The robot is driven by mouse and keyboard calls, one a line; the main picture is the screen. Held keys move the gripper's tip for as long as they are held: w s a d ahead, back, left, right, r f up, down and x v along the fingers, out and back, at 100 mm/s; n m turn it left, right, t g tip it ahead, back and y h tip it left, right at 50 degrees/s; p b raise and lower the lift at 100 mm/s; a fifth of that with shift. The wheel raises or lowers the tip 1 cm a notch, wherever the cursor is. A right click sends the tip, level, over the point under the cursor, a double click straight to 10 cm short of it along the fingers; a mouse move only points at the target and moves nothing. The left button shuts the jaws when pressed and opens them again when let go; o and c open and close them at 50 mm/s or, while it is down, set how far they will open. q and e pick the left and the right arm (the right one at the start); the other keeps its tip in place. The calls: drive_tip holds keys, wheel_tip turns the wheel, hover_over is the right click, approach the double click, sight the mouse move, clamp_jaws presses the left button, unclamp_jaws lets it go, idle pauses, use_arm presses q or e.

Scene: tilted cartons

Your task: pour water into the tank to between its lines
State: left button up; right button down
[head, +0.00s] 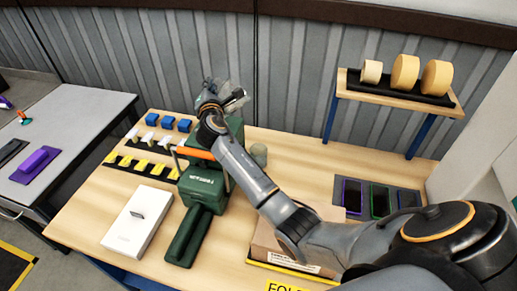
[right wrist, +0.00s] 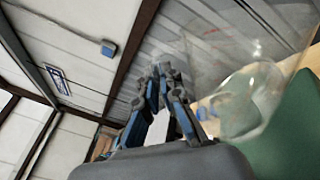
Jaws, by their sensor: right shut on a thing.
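My right gripper (head: 214,98) is above the far end of the green tape machine (head: 203,183). It is shut on a clear, see-through jug (head: 232,94), which looks tilted over the machine; its exact angle is hard to tell. In the right wrist view the jug (right wrist: 250,98) shows to the right of my fingers (right wrist: 164,82), in front of a green surface (right wrist: 290,135). The tank and its lines cannot be made out; my arm and the machine may hide them. The water level and any stream cannot be told. My left gripper is not in view.
A white box (head: 138,220) lies left of the machine. Blue, white and yellow small items stand in rows behind it. A grey-green cylinder (head: 258,153) stands right of the machine. A carton (head: 268,245) lies under my arm. A raised shelf (head: 405,98) holds tape rolls.

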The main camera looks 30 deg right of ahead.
sight(220, 89)
drive_tip(key=shift+s+d+f+m+b, duration=0.1)
drive_tip(key=shift+s+d+m+b, duration=0.1)
drive_tip(key=shift+m+b, duration=0.2)
drive_tip(key=shift+d+m, duration=0.3)
drive_tip(key=shift+m, duration=0.2)
drive_tip(key=shift+s+d+r+m+b, duration=0.25)
drive_tip(key=shift+d+m+b, duration=0.15)
drive_tip(key=shift+m+b, duration=0.1)
drive_tip(key=shift+d+m, duration=0.2)
drive_tip(key=shift+m, duration=0.1)
drive_tip(key=shift+s+d+f+m+b, duration=0.35)
drive_tip(key=shift+d+f+m+b, duration=0.2)
drive_tip(key=shift+f+m+b, duration=0.45)
drive_tip(key=shift+r, duration=0.2)
drive_tip(key=shift+a, duration=0.25)
drive_tip(key=shift+a, duration=0.1)
drive_tip(key=shift+w+a+f, duration=0.1)
drive_tip(key=shift+w+a, duration=0.05)
drive_tip(key=shift+a, duration=0.1)
